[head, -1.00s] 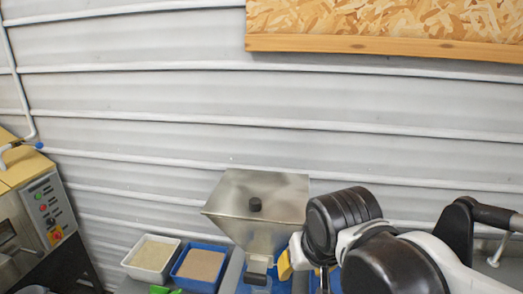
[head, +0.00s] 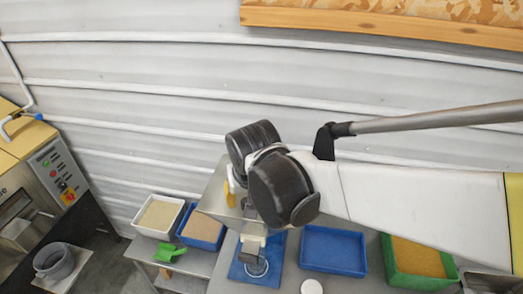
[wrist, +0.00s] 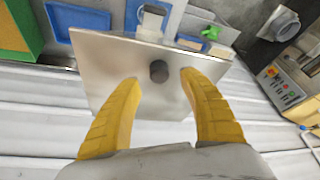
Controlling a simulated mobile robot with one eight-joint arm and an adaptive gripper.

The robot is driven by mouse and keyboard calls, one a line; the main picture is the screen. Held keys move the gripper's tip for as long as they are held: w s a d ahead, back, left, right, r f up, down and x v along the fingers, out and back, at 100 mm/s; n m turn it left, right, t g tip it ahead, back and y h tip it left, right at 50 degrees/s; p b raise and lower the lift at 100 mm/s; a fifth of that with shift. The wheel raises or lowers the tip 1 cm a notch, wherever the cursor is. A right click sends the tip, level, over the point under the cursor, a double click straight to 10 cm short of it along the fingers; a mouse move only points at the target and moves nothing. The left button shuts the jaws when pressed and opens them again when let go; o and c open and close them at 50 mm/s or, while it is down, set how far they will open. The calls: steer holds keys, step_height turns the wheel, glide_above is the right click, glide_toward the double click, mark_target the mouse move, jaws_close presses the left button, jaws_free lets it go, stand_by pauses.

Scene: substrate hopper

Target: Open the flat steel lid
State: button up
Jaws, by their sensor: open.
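The flat steel lid (wrist: 115,65) is a grey plate with a dark round knob (wrist: 158,71). It lies on top of the steel hopper and looks closed. In the head view the left part of the lid (head: 212,195) shows; my arm hides the rest and the knob. My gripper (wrist: 160,78) has two yellow fingers, spread open and empty. In the wrist view the knob appears between the fingertips with space on both sides; I cannot tell how far above the lid they are. One yellow finger (head: 230,192) shows in the head view.
A white tray (head: 144,228) and a blue tray (head: 185,235) stand left of the hopper, with a green scoop (head: 170,252) in front. An empty blue tray (head: 333,268) and a green tray (head: 385,262) stand right. A corrugated wall (head: 130,110) is behind.

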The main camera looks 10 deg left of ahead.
mark_target(247, 201)
steer(key=shift+x, duration=2.1)
steer(key=shift+d, duration=0.1)
jaws_close()
